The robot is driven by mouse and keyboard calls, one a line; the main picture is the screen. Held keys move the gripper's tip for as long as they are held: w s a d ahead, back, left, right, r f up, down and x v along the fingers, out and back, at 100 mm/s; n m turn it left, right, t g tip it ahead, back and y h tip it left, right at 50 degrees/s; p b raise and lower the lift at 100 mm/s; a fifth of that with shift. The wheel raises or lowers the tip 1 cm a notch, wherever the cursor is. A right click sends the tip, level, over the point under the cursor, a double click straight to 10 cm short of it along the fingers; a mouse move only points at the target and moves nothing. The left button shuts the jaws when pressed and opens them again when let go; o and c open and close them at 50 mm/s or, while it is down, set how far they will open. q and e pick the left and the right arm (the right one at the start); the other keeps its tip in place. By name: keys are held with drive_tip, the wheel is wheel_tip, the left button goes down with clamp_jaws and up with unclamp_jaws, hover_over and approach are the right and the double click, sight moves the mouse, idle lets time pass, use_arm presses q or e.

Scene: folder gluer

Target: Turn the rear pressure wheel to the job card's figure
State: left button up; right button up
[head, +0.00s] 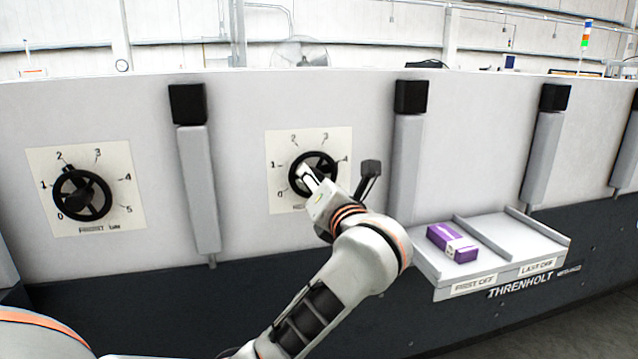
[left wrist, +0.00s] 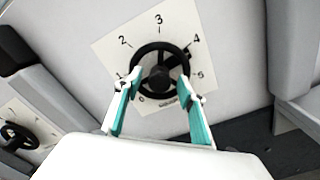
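A black handwheel (head: 330,163) sits on a pale dial plate numbered around it, right of the other wheel in the head view. My left gripper (head: 308,174) is at this wheel. In the left wrist view the wheel (left wrist: 160,50) shows between my gripper's two teal-lined fingers (left wrist: 161,82). The fingers are apart, one on each side of the hub, with their tips over the rim. I cannot tell whether they touch it. A small dark block on the rim lies near the 4. The plate's label is too small or covered to read. No job card is recognisable. My right gripper is not in view.
Another black handwheel (head: 82,193) is on a similar plate at the left, its rim block near 2. Grey upright posts (head: 201,190) stand out from the panel between the wheels and further right. A tray (head: 512,234) marked FIRST OFF and LAST OFF holds a purple carton (head: 452,241).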

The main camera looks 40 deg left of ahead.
use_arm(q)
drive_tip(key=shift+w+a, duration=0.15)
drive_tip(key=shift+a, duration=0.1)
